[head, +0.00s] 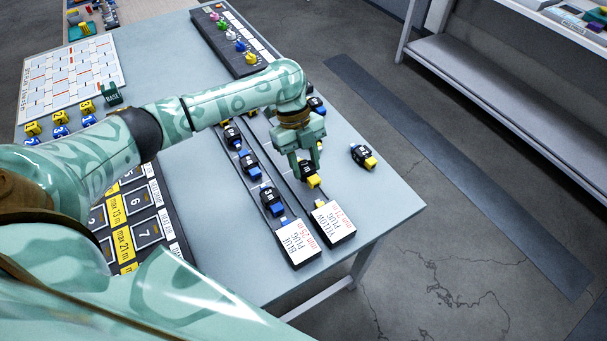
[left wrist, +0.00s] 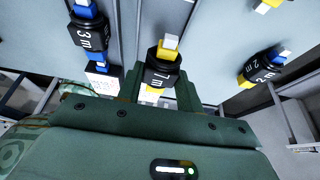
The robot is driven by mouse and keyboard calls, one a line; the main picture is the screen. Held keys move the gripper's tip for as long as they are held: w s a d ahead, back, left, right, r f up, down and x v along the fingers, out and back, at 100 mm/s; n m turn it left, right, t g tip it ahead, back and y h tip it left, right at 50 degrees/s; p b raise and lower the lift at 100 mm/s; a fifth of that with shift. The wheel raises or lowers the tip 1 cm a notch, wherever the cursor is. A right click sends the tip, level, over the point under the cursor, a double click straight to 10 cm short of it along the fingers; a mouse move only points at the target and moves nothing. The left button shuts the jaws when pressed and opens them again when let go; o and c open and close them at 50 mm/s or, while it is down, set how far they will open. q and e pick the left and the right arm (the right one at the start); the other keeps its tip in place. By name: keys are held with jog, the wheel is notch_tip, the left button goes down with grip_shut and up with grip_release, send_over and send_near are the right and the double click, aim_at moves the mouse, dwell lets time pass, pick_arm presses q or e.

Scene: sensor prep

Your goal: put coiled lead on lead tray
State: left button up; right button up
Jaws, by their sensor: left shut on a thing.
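A black coiled lead with a yellow plug (head: 313,182), marked 1 m in the left wrist view (left wrist: 160,75), is between the fingers of my left gripper (head: 306,167). The gripper is shut on it, over the yellow-plug lead tray (head: 335,222). I cannot tell whether the lead touches the tray. Beside it is the blue-plug lead tray (head: 299,245), holding several black leads with blue plugs (head: 251,166). Another black lead (head: 362,155) with yellow and blue ends lies loose on the table to the right. My right gripper is out of view.
A numbered board (head: 147,232) lies left of the trays. A dark rack of coloured pieces (head: 238,42) is at the back. A white grid board (head: 68,75) and several yellow and blue cubes (head: 60,117) are at the far left. The table's right corner (head: 415,205) is clear.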

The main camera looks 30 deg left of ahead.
aim_at(303, 176)
pick_arm(q)
jog(key=f+b, duration=0.1)
jog(key=f, duration=0.1)
jog(key=s+f+b, duration=0.1)
jog(key=shift+f, duration=0.4)
jog(key=shift+w+a+f, duration=0.1)
jog(key=shift+f, duration=0.1)
jog(key=shift+r, duration=0.1)
jog(key=shift+c, duration=0.4)
jog(key=o, duration=1.1)
jog(key=p+v, duration=0.4)
jog(key=v, duration=0.8)
jog(key=shift+r, duration=0.1)
